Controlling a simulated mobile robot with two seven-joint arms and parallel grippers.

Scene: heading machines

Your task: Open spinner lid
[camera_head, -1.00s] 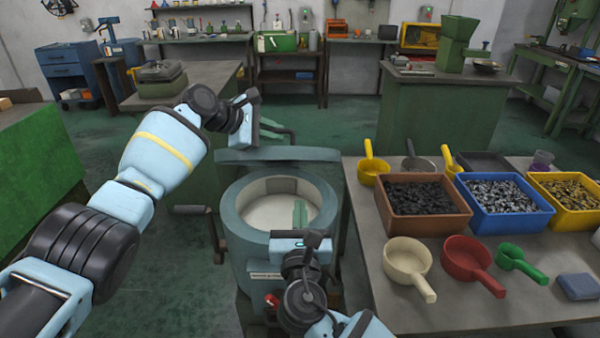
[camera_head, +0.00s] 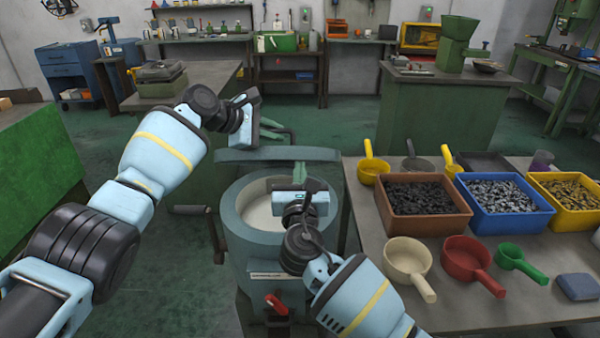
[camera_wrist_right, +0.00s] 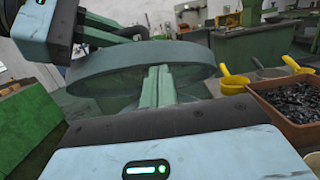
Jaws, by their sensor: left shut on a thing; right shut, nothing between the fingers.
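The spinner (camera_head: 238,225) is a grey-green round drum with a pale inside, standing open at the centre of the head view. Its lid (camera_head: 240,157) is swung up behind the drum's mouth, seen nearly edge-on; its broad disc also fills the middle of the right wrist view (camera_wrist_right: 105,75). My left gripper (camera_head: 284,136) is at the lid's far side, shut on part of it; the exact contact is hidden. My right gripper (camera_head: 300,172) is shut and empty above the drum's opening, in front of the lid. Whether its fingertips touch the lid is unclear.
A table on the right holds a brown bin (camera_head: 425,225), a blue bin (camera_head: 510,230), a yellow bin (camera_head: 575,215) and several scoops, including a red one (camera_head: 466,255). A red-handled part (camera_head: 276,304) is on the drum's front. Green floor lies left of the drum.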

